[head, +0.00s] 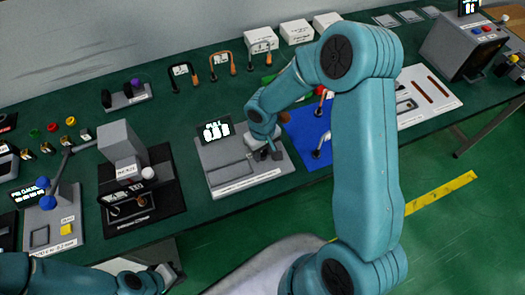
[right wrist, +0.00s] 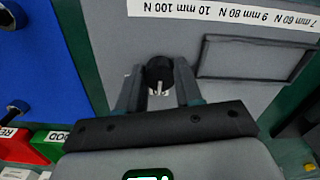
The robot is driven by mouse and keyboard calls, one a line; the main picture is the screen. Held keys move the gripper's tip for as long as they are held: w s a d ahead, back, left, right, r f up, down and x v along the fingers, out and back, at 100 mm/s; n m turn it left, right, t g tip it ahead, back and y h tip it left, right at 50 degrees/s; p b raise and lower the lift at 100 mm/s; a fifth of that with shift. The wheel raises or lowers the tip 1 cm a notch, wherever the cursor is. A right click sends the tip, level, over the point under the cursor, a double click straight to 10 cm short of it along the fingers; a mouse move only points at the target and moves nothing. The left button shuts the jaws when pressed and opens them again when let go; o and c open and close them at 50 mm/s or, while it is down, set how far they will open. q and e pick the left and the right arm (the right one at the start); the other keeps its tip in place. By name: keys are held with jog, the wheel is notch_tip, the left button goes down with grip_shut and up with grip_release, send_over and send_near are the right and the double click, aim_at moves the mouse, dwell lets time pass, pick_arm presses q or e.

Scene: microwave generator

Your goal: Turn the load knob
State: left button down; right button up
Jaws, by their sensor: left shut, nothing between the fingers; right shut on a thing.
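The grey pull tester (head: 222,186) with a small black display (head: 215,131) stands on the green bench, left of the blue mat. Its dark round knob (right wrist: 158,70) shows between my right fingers in the right wrist view. My right gripper (head: 268,153) reaches down onto the right part of the tester; it also shows in the right wrist view (right wrist: 160,92), shut with a finger on each side of the knob. In the head view my gripper and arm hide the knob. My left gripper (head: 165,277) is shut and empty, low at the front left, away from the tester.
A black-based device with a grey block (head: 120,145) stands left of the tester. A blue mat (head: 303,128) lies to its right. A blue-balled lever (head: 43,190) is farther left, and white boxes (head: 296,31) stand at the back. The green floor in front is open.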

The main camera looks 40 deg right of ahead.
aim_at(262, 154)
jog(key=m+b, duration=0.2)
jog(key=b, duration=0.1)
jog(key=m+b, duration=0.2)
jog(key=b, duration=0.2)
jog(key=m+b, duration=0.3)
jog(key=shift+f, duration=0.25)
jog(key=m+b, duration=0.3)
jog(key=shift+w+a+r, duration=0.1)
jog(key=shift+r, duration=0.05)
jog(key=shift+r+m+b, duration=0.15)
jog(key=shift+m+b, duration=0.4)
jog(key=shift+m, duration=0.25)
jog(key=o, duration=1)
jog(key=shift+o, duration=0.2)
notch_tip(262, 154, up, 16)
jog(key=p, duration=0.1)
jog(key=shift+r, duration=0.2)
